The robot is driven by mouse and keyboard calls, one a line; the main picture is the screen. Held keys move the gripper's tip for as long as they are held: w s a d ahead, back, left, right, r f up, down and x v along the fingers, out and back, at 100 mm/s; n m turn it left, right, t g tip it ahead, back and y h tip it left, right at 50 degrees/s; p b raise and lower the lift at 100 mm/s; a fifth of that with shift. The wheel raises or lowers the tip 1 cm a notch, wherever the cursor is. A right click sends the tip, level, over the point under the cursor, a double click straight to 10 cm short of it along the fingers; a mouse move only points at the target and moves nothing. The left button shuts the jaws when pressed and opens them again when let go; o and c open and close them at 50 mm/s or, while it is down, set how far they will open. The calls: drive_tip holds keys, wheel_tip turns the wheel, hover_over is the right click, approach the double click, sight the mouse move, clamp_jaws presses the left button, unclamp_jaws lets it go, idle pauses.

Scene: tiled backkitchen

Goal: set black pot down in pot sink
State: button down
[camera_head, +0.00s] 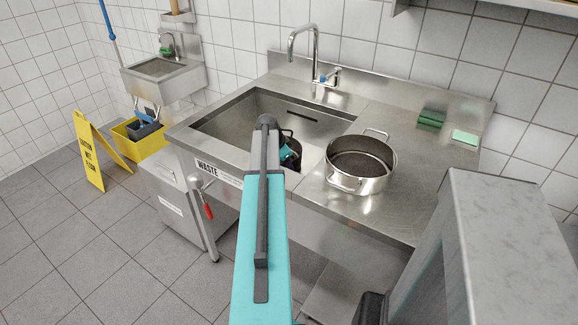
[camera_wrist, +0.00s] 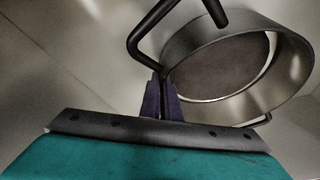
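The black pot (camera_wrist: 222,62) fills the upper right of the wrist view, its round opening and a looped dark handle (camera_wrist: 143,35) showing. My gripper (camera_wrist: 158,82) has its narrow fingers close together at the near leg of that handle, and looks shut on it. In the head view my teal arm reaches over the front edge of the pot sink (camera_head: 222,122). A small dark part of the black pot (camera_head: 296,143) shows inside the basin, mostly hidden behind my arm. I cannot tell whether its base touches the sink floor.
A shiny steel pot (camera_head: 362,180) stands on the counter just right of the basin. A tap (camera_head: 316,60) rises behind the sink. Green sponges (camera_head: 432,117) lie at the back right. A hand basin (camera_head: 160,70) and yellow floor sign (camera_head: 88,150) are at left.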

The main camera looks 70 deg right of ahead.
drive_tip(key=shift+f, duration=0.15)
drive_tip(key=shift+f, duration=0.15)
drive_tip(key=c, duration=2)
unclamp_jaws()
drive_tip(key=b+v, duration=0.1)
drive_tip(key=v, duration=1.1)
drive_tip(key=shift+s+r, duration=0.1)
drive_tip(key=shift+r, duration=0.15)
